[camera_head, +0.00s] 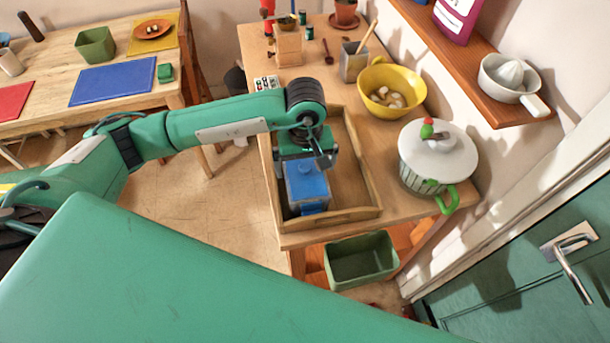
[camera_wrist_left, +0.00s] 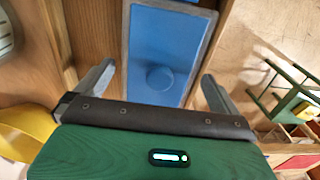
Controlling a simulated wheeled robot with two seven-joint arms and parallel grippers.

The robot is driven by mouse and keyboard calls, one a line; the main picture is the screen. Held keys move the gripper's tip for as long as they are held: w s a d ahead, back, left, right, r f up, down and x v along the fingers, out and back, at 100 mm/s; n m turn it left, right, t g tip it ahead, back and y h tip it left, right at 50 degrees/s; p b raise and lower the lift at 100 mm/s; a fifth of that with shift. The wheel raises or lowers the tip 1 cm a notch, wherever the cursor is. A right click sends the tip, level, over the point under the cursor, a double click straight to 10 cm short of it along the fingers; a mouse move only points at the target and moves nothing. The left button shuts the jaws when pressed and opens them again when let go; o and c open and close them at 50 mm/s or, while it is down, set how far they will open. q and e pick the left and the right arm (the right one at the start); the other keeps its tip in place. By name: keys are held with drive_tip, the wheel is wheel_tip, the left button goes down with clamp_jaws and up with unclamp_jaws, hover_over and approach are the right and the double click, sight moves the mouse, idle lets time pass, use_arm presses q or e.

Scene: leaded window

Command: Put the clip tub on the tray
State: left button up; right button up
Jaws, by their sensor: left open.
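The clip tub (camera_head: 307,181), a box with a blue lid and a small round knob, stands inside the wooden tray (camera_head: 358,214), toward its front left. In the left wrist view the blue lid (camera_wrist_left: 160,50) lies between my two fingers. My left gripper (camera_head: 306,163) is open just above the tub, with one finger on each side and gaps beside the lid. It also shows in the left wrist view (camera_wrist_left: 158,75). The arm hides the tray's far left part. My right gripper is not in view.
A yellow bowl (camera_head: 408,79) and a white lidded pot (camera_head: 436,140) stand right of the tray. A wooden shelf (camera_head: 470,62) juts out above at the right. A green bin (camera_head: 361,262) is below the table's front edge. The tray's right half is bare.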

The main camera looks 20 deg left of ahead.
use_arm(q)
wheel_tip(320, 180, up, 8)
drive_tip(key=shift+f+b, duration=0.2)
drive_tip(key=shift+b, duration=0.9)
